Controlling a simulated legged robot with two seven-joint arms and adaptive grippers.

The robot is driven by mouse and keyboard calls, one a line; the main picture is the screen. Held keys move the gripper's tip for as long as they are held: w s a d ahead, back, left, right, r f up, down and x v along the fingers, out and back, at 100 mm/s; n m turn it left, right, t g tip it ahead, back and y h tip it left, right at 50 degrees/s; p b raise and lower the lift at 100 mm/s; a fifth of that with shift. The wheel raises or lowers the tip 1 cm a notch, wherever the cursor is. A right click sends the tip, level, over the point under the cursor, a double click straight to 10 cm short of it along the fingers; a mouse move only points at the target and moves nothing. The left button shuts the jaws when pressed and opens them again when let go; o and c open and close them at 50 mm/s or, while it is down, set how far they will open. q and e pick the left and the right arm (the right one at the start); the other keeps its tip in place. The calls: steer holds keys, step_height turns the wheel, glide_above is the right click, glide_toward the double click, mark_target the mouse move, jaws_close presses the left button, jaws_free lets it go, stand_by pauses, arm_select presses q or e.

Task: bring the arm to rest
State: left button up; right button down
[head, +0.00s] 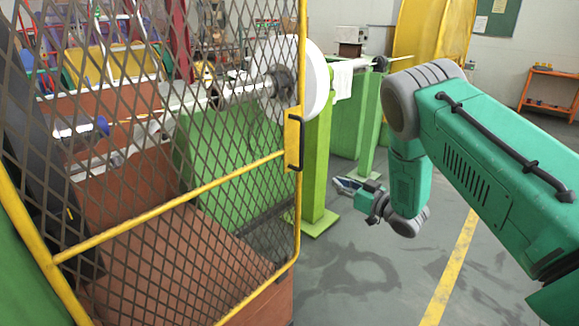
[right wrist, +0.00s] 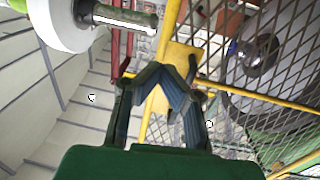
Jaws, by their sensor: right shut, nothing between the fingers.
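My right arm (head: 480,160), teal with grey joints, comes in from the right in the head view and bends down at its elbow. Its forearm hangs down to the right gripper (head: 345,185), which points left above the grey floor, beside the green post. In the right wrist view the dark fingers of the right gripper (right wrist: 165,70) lean in towards each other and hold nothing. The gripper is shut. My left gripper is in neither view.
A yellow-framed mesh gate (head: 175,190) with a black handle (head: 295,143) fills the left. Behind it is the strander machinery. A green post (head: 318,170) stands left of my gripper. The floor (head: 390,275) below my right arm is clear, with a yellow line (head: 450,265).

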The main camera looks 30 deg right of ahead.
steer(key=s+a+f+m+g+h+b, duration=0.1)
steer(key=s+a+f+g+h, duration=0.1)
steer(key=s+a+f+g, duration=0.5)
steer(key=s+a+f+m+g+h, duration=0.15)
steer(key=s+a+f, duration=0.5)
steer(key=f, duration=0.65)
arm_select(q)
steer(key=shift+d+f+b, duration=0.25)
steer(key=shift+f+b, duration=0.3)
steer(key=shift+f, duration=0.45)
arm_select(e)
steer(key=s+a+f+g, duration=0.1)
steer(key=s+a+g, duration=0.1)
steer(key=s, duration=0.7)
steer(key=s+a+f+g, duration=0.2)
steer(key=s+g, duration=0.1)
steer(key=s, duration=0.6)
steer(key=s+a+f+g, duration=0.1)
steer(key=s+a+g, duration=0.1)
steer(key=s, duration=0.6)
steer(key=shift+s+a+f+g, duration=0.2)
steer(key=shift+s+a+g, duration=0.15)
steer(key=shift+g, duration=0.4)
